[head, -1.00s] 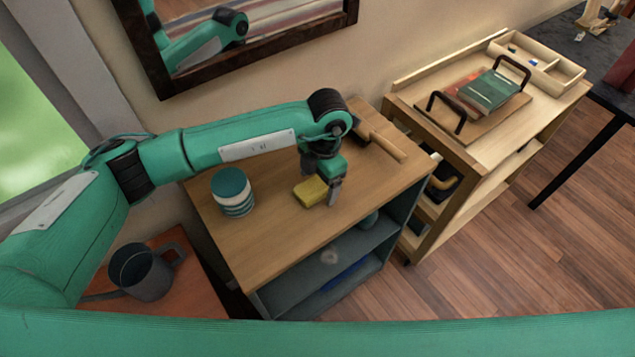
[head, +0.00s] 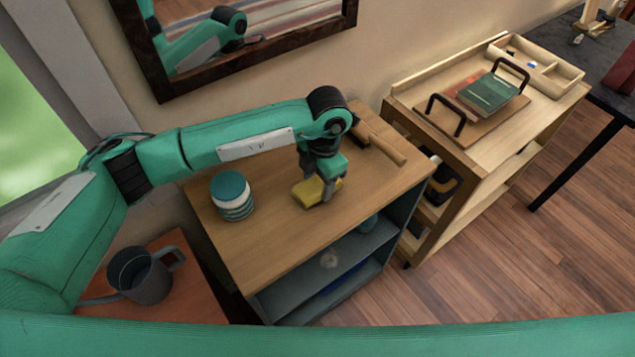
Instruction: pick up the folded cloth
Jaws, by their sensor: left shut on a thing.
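The folded cloth (head: 306,193) is a small yellow block-like bundle on the wooden top of the low cabinet (head: 255,240) in the head view. My left gripper (head: 324,192) comes down over it from above and is shut on it, with a finger in front of its right part. The gripper hides part of the cloth. I cannot tell whether the cloth touches the top or is slightly off it. My right gripper is not in view.
A striped jar with a teal lid (head: 232,196) stands left of the cloth. A wooden-handled tool (head: 380,140) lies behind to the right. A wooden cart (head: 475,150) with a tray of books stands at right.

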